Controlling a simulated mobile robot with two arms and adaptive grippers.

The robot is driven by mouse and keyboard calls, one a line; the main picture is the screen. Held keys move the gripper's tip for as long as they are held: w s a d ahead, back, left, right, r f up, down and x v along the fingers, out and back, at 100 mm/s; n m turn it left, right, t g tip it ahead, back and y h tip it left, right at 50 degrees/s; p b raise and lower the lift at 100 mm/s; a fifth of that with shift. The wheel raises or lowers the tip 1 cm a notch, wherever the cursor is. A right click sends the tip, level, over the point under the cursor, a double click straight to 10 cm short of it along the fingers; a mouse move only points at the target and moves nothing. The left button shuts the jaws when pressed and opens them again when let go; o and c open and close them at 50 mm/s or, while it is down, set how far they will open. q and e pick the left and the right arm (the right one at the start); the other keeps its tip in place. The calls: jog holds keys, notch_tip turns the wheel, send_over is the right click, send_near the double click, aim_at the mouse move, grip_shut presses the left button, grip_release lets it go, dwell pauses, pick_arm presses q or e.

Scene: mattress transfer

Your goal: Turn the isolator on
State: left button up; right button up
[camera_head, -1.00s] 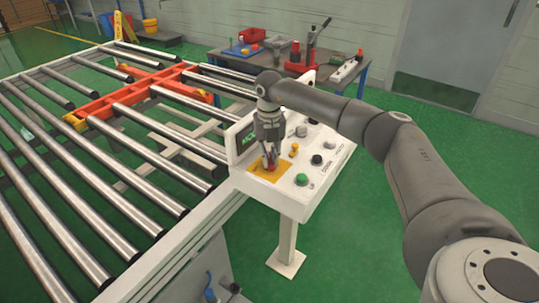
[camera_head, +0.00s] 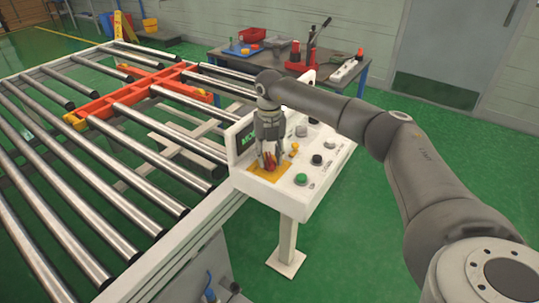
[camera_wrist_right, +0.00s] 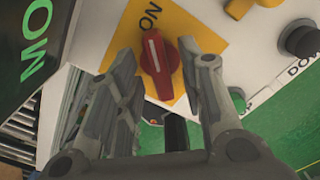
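The isolator is a red rotary knob (camera_wrist_right: 158,68) on a yellow plate (camera_wrist_right: 192,28) of the white control panel (camera_head: 322,168). In the right wrist view its white line points towards the word ON. In the head view the red knob (camera_head: 268,161) shows between my right gripper's fingers. My right gripper (camera_wrist_right: 163,62) is open, with one finger on each side of the knob. The right finger is very close to the knob's edge; I cannot tell if it touches. My left gripper is not in view.
A green button (camera_head: 301,179), black knobs (camera_head: 316,160) and a small yellow part (camera_head: 294,148) sit beside the isolator. A roller conveyor (camera_head: 150,277) with an orange frame (camera_head: 130,93) lies to the left. A tool table (camera_head: 362,76) stands behind. Green floor is clear at right.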

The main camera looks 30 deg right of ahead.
aim_at(270, 158)
notch_tip(270, 158, up, 12)
dwell(0.4)
jog(key=shift+f, duration=0.2)
